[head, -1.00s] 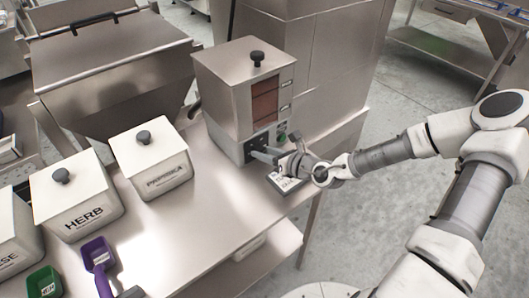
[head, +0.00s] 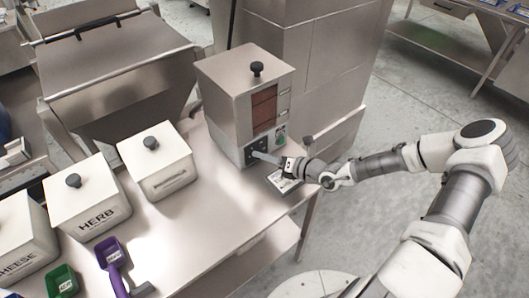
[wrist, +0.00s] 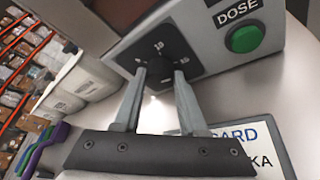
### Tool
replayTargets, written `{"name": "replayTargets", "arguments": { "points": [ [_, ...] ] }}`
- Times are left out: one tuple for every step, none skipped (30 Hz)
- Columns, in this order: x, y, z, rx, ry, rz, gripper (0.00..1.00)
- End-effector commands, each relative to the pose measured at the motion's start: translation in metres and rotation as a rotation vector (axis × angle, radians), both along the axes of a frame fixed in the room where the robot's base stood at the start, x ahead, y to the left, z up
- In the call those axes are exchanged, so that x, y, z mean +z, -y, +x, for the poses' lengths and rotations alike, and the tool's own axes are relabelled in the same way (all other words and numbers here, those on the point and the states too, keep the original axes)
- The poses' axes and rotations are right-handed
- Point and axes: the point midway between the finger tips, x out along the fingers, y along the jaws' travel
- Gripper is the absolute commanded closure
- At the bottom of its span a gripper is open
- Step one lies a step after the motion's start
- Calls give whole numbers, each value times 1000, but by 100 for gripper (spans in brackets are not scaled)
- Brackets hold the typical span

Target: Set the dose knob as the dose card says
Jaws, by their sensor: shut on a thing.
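The dose knob (wrist: 158,70) sits on a dark dial plate with small white marks, low on the front of a steel dispenser (head: 225,103). In the wrist view the fingers of my gripper (wrist: 160,76) are on both sides of the knob, shut on it. In the head view my gripper (head: 256,155) reaches the panel from the right and hides the knob. The dose card (wrist: 262,138) lies below; only "CARD" and "KA" read, and the fingers hide the rest. It also shows in the head view (head: 287,184), too small to read.
A green button (wrist: 244,38) under a "DOSE" label is beside the dial. White bins marked HERB (head: 97,217) and CHEESE (head: 18,262) and another bin (head: 158,170) stand left on the steel table. A purple scoop (head: 112,255) and a green scoop (head: 63,280) lie in front.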

Motion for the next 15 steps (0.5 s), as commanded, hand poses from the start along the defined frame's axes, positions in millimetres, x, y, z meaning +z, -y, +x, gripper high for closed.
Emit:
{"name": "replayTargets", "arguments": {
  "points": [
    [0, 0, 0, 0, -12, 20, 100],
    [0, 0, 0, 0, -19, 31, 100],
    [0, 0, 0, 0, -29, 44, 100],
    [0, 0, 0, 0, -33, 52, 100],
    [0, 0, 0, 1, -40, 60, 100],
    [0, 0, 0, 0, -46, 70, 100],
    [0, 0, 0, 0, -50, 76, 100],
    [0, 0, 0, 1, -53, 81, 100],
    [0, 0, 0, 0, -58, 88, 100],
    [0, 0, 0, 0, -60, 91, 100],
    [-1, 0, 0, -1, -61, 93, 100],
    [-1, 0, 0, 0, -63, 96, 100],
    [-1, 0, 0, -1, -64, 97, 100],
    [-1, 0, 0, 0, -65, 99, 100],
    [-1, 0, 0, 0, -65, 99, 100]
  ]
}}
